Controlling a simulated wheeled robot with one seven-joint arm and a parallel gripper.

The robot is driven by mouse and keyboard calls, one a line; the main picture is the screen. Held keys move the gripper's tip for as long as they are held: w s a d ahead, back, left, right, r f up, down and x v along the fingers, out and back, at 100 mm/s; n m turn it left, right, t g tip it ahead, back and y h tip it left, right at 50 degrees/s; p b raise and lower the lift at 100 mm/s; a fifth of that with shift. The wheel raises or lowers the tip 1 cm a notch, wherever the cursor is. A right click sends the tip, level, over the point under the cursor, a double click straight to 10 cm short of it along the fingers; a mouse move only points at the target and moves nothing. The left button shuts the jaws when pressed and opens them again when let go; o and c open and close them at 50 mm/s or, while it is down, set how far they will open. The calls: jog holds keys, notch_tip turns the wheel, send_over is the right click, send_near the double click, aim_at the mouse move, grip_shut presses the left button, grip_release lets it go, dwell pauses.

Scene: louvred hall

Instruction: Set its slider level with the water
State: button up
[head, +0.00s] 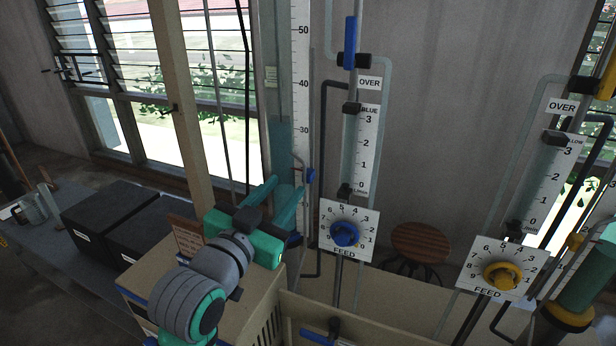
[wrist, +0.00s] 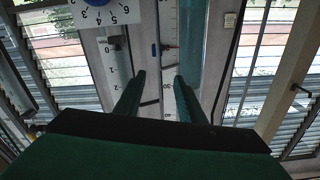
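The tall white scale (head: 301,75) stands at the picture's centre in the head view, with 30, 40 and 50 showing. Its small blue slider (head: 310,175) sits below the 30 mark. The teal water (head: 280,140) stands in a clear column left of the scale; its top looks slightly above the 30 mark, higher than the slider. My gripper (head: 287,190) is open and empty, its teal fingers pointing toward the scale near slider height. In the wrist view, which is upside down, the slider (wrist: 164,47) shows beyond the gap between the fingertips (wrist: 160,76). I see no contact.
Right of the scale are a blue FEED dial (head: 345,233) and a yellow FEED dial (head: 502,275) with thin pipes. A beige cabinet (head: 260,305) is under my arm. Black boxes (head: 110,215) stand left. A round stool (head: 420,242) is behind.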

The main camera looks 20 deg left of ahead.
aim_at(306, 179)
jog(key=shift+w+d+f+n, duration=0.15)
jog(key=shift+w+f+n, duration=0.3)
jog(key=shift+w, duration=1.2)
jog(key=shift+w+d+f+n, duration=0.2)
jog(key=shift+w+f+n, duration=0.25)
jog(key=shift+w, duration=1.2)
jog(key=shift+w+d+f+n, duration=0.15)
jog(key=shift+w+f+n, duration=0.3)
jog(key=shift+w, duration=1.2)
jog(key=shift+w+a+f, duration=0.1)
jog(key=shift+a, duration=0.05)
jog(key=shift+w, duration=0.1)
grip_shut()
